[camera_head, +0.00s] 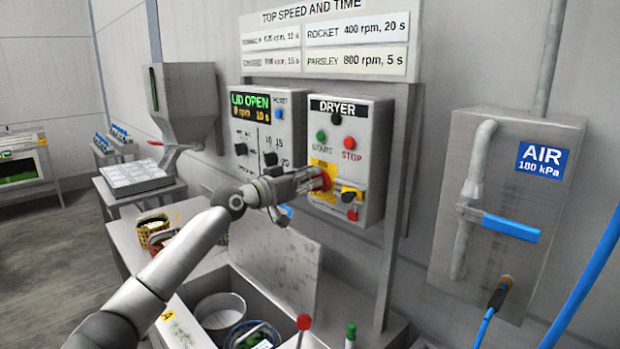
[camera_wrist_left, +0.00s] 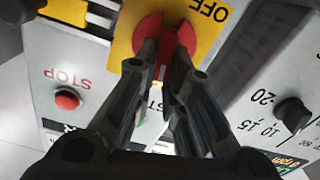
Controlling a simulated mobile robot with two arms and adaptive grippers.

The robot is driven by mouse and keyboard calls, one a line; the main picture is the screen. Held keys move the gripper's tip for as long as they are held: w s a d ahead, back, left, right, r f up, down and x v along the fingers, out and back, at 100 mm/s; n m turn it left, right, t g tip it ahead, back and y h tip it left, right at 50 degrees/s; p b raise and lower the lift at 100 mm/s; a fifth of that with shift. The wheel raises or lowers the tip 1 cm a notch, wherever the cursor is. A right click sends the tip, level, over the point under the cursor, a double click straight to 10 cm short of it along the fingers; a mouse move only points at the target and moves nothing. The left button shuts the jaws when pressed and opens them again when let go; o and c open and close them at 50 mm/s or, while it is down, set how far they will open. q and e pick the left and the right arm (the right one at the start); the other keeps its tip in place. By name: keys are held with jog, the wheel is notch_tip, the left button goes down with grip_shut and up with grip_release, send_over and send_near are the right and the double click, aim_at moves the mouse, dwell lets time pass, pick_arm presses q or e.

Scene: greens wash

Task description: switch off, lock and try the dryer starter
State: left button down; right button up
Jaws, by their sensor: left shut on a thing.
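The dryer starter (camera_head: 371,130) is a grey box on the wall panel with a black DRYER label, a green START button (camera_head: 321,136) and a red STOP button (camera_head: 349,143). My left gripper (camera_head: 318,182) is shut on its red rotary handle (camera_wrist_left: 149,28), which sits on a yellow plate (camera_wrist_left: 121,45). The OFF mark shows at the plate's side in the left wrist view. The handle's bar runs between my fingertips; I cannot tell its exact setting. Right of the plate are a yellow and black part (camera_head: 351,192) and a small red item (camera_head: 352,214), perhaps a padlock. My right gripper is not in view.
A spinner control panel (camera_head: 262,140) reading LID OPEN is left of the starter. A grey air box (camera_head: 490,240) with a blue lever (camera_head: 510,229) is at the right. Below, a basin holds a white pot (camera_head: 220,308); red-topped (camera_head: 303,322) and green-topped (camera_head: 351,331) sticks stand nearby.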

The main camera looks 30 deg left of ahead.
pick_arm(q)
jog(key=shift+w+a+f+n+p, duration=0.1)
jog(key=shift+a+f+n+p, duration=0.2)
jog(key=shift+n+p, duration=1.55)
jog(key=shift+w+a+f+n+p, duration=0.15)
jog(key=shift+f+n+p, duration=0.15)
jog(key=shift+n, duration=3.05)
jog(key=shift+a+f+n+p, duration=0.3)
jog(key=shift+n+p, duration=0.7)
jog(key=shift+n, duration=1.6)
jog(key=c, duration=1.5)
grip_release()
jog(key=v, duration=1.2)
